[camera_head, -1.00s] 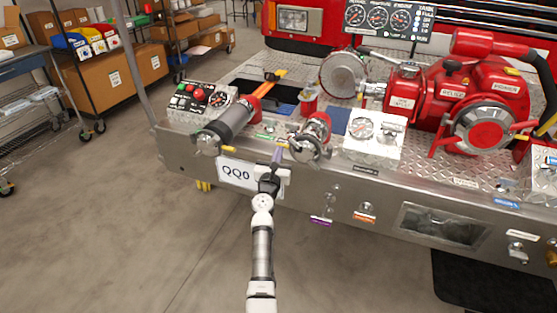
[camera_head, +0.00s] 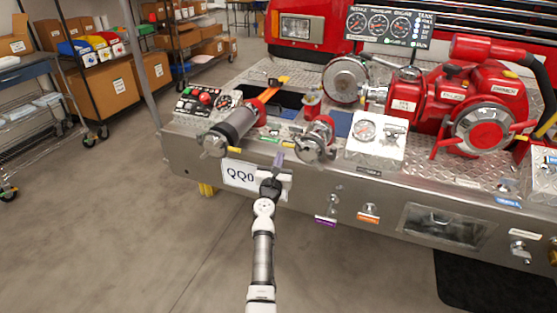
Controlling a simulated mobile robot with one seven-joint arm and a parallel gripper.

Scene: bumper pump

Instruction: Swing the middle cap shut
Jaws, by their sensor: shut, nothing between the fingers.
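The middle fitting with its round metal cap (camera_head: 314,148) sits on the front edge of the bumper deck, between the left pipe fitting (camera_head: 215,143) and the large red pump. Whether the cap is fully open or shut is too small to tell. My gripper (camera_head: 278,159) is in front of the bumper, just left of and slightly below the middle cap. Its fingers are shut and empty, pointing up toward the deck edge. I cannot tell whether they touch anything.
The red pump (camera_head: 478,85) and a white gauge box (camera_head: 374,145) stand to the right. A control panel (camera_head: 203,101) is at the left. A plate marked QQ0 (camera_head: 240,175) is on the bumper face behind my gripper.

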